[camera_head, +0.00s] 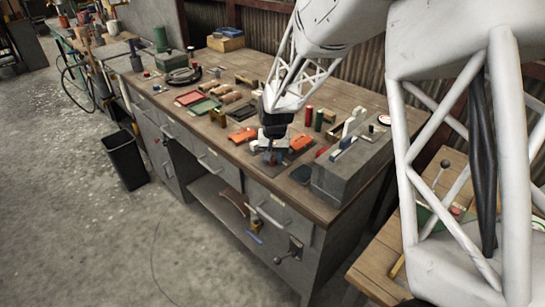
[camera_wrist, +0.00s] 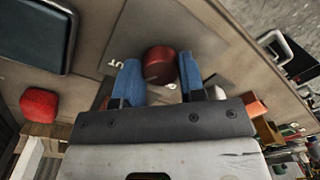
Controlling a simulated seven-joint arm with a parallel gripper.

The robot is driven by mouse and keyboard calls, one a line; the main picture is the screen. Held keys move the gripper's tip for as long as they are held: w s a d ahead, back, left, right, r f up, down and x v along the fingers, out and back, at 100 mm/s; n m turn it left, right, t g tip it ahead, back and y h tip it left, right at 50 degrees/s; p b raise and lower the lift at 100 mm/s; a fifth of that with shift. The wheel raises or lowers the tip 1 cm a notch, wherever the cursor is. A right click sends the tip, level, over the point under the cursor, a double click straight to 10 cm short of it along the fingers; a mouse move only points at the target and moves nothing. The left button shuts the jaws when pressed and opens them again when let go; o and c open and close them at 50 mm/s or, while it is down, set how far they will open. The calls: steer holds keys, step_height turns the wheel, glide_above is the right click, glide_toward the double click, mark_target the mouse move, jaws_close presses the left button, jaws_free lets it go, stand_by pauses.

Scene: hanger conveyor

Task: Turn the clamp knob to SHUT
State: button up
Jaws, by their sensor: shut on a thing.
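The clamp knob (camera_wrist: 160,60) is a dark red round knob on a brownish-grey plate (camera_wrist: 205,25) in the wrist view. My gripper (camera_wrist: 158,66) has its two blue fingers on either side of the knob, shut on it. Part of a white label, reading "UT", shows on the plate left of the knob. A small pale mark shows at the knob's near edge, but I cannot tell which setting it points to. In the head view my gripper (camera_head: 271,158) points down at the workbench, and the knob is hidden behind it.
The workbench (camera_head: 232,150) carries several small items. Orange pieces (camera_head: 239,137) lie left and right of my gripper, and a grey box (camera_head: 350,170) stands to its right. In the wrist view, a red rounded block (camera_wrist: 39,104) and a dark tray (camera_wrist: 38,35) lie left.

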mark_target(274, 158)
steer(key=shift+m, duration=1.1)
steer(key=o, duration=0.9)
steer(key=shift+o, duration=0.2)
steer(key=shift+r, duration=0.15)
steer(key=shift+d+r, duration=0.2)
steer(key=shift+r, duration=3.55)
steer(key=shift+s+r, duration=0.1)
